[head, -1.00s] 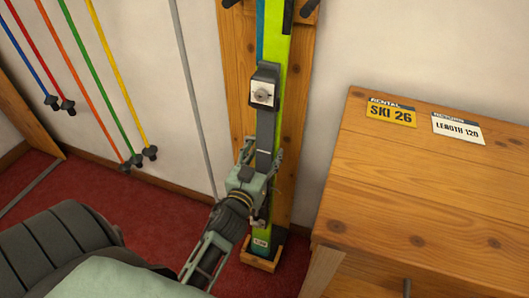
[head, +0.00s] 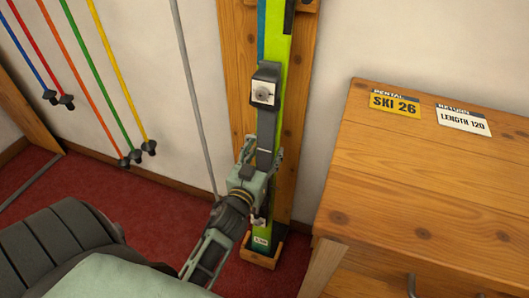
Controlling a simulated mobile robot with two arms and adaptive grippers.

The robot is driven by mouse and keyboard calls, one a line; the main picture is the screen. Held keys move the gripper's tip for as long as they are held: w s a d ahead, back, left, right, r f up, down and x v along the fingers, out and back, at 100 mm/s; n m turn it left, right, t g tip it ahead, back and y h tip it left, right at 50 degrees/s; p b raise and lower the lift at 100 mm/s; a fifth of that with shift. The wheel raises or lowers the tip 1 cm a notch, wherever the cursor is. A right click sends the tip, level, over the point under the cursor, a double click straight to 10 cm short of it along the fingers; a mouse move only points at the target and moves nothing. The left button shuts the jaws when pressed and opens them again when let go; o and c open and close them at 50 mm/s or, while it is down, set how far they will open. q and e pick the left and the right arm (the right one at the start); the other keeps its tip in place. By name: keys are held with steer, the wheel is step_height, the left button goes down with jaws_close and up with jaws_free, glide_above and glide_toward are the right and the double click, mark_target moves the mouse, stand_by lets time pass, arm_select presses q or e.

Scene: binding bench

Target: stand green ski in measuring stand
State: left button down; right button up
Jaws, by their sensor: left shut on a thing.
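The green ski (head: 287,75) stands upright against the wooden measuring stand (head: 238,60), with a grey binding on its front. Its lower end is at the small wooden foot box (head: 262,258) of the stand; whether it bears on the bottom is hidden by the front lip. My left gripper (head: 264,166) is shut on the ski below the binding, its fingers on both sides. The ski's top is out of the picture. My right gripper does not show.
A wooden cabinet (head: 420,180) stands at the right, with a yellow SKI 26 tag (head: 395,104) and a white LENGTH 120 tag (head: 463,119) on top. Several coloured poles (head: 103,85) hang on the left wall. Red carpet (head: 150,225) covers the floor.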

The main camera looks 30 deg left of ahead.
arm_select(q)
steer(key=shift+r, duration=0.15)
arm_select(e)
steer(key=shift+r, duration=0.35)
arm_select(q)
steer(key=c, duration=0.8)
jaws_free()
steer(key=shift+o, duration=1.6)
steer(key=shift+f, duration=0.5)
steer(key=shift+r, duration=0.1)
steer(key=shift+r, duration=0.15)
